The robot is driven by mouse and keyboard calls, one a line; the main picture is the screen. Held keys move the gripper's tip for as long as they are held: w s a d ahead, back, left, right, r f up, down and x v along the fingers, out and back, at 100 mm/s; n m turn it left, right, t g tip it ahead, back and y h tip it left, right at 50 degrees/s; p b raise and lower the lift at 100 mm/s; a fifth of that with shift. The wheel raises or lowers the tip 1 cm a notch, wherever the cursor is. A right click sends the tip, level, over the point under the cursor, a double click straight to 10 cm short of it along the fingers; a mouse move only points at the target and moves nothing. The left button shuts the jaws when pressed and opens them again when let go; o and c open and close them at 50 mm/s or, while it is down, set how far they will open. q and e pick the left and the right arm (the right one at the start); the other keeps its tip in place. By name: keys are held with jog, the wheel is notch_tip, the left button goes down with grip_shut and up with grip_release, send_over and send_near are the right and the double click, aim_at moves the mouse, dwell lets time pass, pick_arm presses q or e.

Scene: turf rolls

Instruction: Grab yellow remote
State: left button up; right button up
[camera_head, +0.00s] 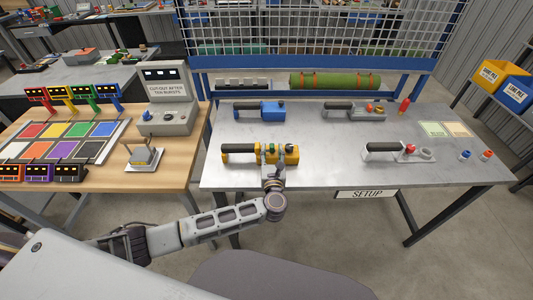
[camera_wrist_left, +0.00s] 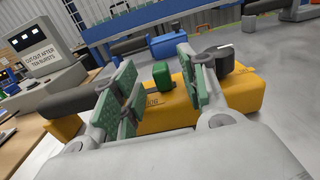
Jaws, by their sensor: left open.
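The yellow remote (camera_head: 262,155) lies at the front left of the grey metal table, with a black grip on its left end. It also shows in the left wrist view (camera_wrist_left: 245,92), with a green button (camera_wrist_left: 162,72) and a dark knob on top. My left gripper (camera_head: 277,156) is at the remote's right half. In the left wrist view the left gripper (camera_wrist_left: 160,85) is open, its green-padded fingers apart on either side of the green button, over the yellow body. Whether the pads touch the remote I cannot tell. My right gripper is out of view.
A blue remote (camera_head: 260,111) lies behind the yellow one. A wooden table (camera_head: 185,165) with a control box (camera_head: 168,105) adjoins at left. Bare metal lies between the remotes.

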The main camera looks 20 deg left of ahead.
pick_arm(q)
jog(key=shift+x, duration=1.2)
grip_shut()
